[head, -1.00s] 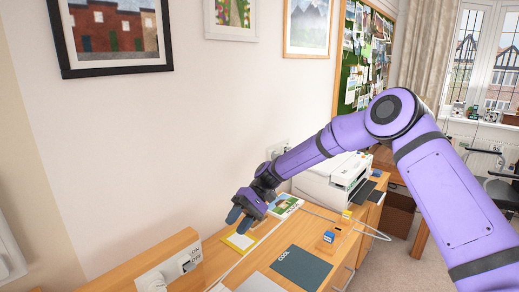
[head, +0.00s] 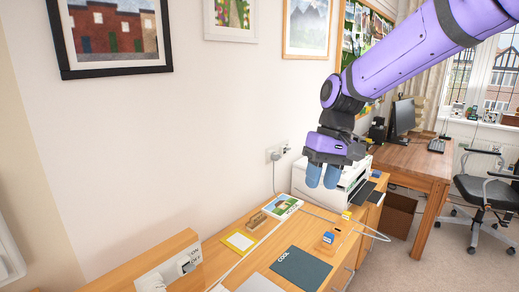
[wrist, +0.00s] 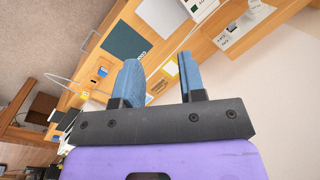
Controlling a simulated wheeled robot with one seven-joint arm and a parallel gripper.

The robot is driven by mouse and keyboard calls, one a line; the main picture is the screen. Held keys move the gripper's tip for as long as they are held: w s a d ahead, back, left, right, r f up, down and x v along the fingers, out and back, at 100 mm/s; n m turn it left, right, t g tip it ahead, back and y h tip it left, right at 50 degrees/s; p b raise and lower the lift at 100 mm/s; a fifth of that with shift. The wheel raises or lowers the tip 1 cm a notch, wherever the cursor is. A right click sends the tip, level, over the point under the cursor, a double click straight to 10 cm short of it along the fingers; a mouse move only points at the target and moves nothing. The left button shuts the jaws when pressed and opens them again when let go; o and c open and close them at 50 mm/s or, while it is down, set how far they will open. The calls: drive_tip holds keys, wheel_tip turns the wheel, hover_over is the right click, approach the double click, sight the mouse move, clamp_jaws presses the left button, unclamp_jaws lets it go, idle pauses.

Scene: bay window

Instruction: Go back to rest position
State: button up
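My gripper (head: 322,176) hangs in the air above the wooden desk, in front of the white printer in the head view. Its two blue fingers point down. In the wrist view my gripper (wrist: 160,80) shows its fingers apart with nothing between them. My purple arm reaches in from the upper right. Nothing is held.
The wooden desk (head: 232,262) bears a dark folder (head: 301,268), a blue-topped stamp (head: 327,239), a yellow-framed card (head: 239,241), a picture book (head: 283,206) and a white printer (head: 318,190). A second desk (head: 418,162) and an office chair (head: 482,187) stand at right.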

drive_tip(key=s+d+r+m+t+h, duration=0.1)
drive_tip(key=s+d+r+t, duration=0.2)
drive_tip(key=s+d, duration=0.5)
drive_tip(key=s+d+r+m+t+h, duration=0.1)
drive_tip(key=s+d+r+m+t, duration=0.1)
drive_tip(key=s+d, duration=0.7)
drive_tip(key=s+r+t, duration=0.1)
drive_tip(key=s+t, duration=0.1)
drive_tip(key=s, duration=0.2)
drive_tip(key=shift+s, duration=0.1)
drive_tip(key=shift+c, duration=0.2)
idle(0.7)
